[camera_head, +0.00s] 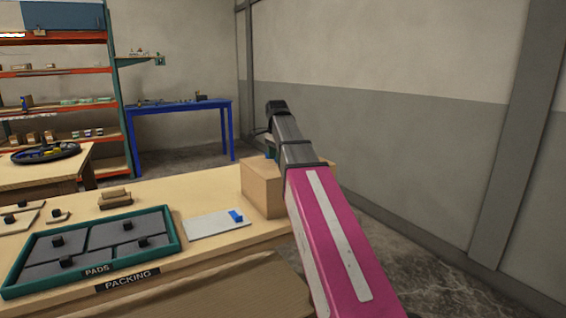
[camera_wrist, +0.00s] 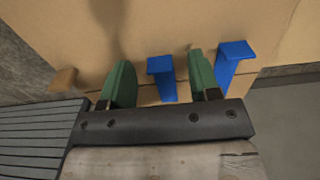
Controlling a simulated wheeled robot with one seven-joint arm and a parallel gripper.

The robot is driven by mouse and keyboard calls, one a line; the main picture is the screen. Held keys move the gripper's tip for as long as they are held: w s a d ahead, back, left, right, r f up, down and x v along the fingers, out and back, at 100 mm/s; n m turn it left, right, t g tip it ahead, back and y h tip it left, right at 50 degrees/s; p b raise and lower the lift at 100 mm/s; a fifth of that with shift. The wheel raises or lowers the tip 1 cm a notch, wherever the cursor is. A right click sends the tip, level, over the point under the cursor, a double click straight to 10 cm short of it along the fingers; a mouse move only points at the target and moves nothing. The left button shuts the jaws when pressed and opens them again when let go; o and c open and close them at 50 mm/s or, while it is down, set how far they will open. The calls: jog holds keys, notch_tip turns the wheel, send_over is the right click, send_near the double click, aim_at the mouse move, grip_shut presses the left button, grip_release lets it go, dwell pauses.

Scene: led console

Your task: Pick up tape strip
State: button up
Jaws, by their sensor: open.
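My gripper (camera_wrist: 160,64) shows two green fingers spread apart in the wrist view, with nothing clasped. A blue strip (camera_wrist: 163,80), which looks like a tape strip, lies between the fingers in that picture, with a wider upper end and a narrower lower part. I cannot tell how far it is below the fingertips. In the head view my arm hides my gripper and these strips.
In the head view, a teal-rimmed PADS tray (camera_head: 175,243) is on the packing table (camera_head: 165,193). A white plate (camera_head: 205,227) with a small blue piece (camera_head: 236,216) is right of it. A cardboard box (camera_head: 262,190) stands beside my arm. Grey wall is right.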

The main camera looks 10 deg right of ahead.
jog(key=shift+f, duration=0.15)
jog(key=c, duration=1)
jog(key=shift+c, duration=0.2)
jog(key=shift+r, duration=0.65)
notch_tip(320, 180, up, 2)
jog(key=shift+w+r, duration=0.1)
jog(key=shift+r, duration=0.15)
jog(key=s+a+r, duration=0.4)
jog(key=a+r, duration=0.3)
jog(key=a, duration=0.4)
jog(key=shift+s, duration=0.15)
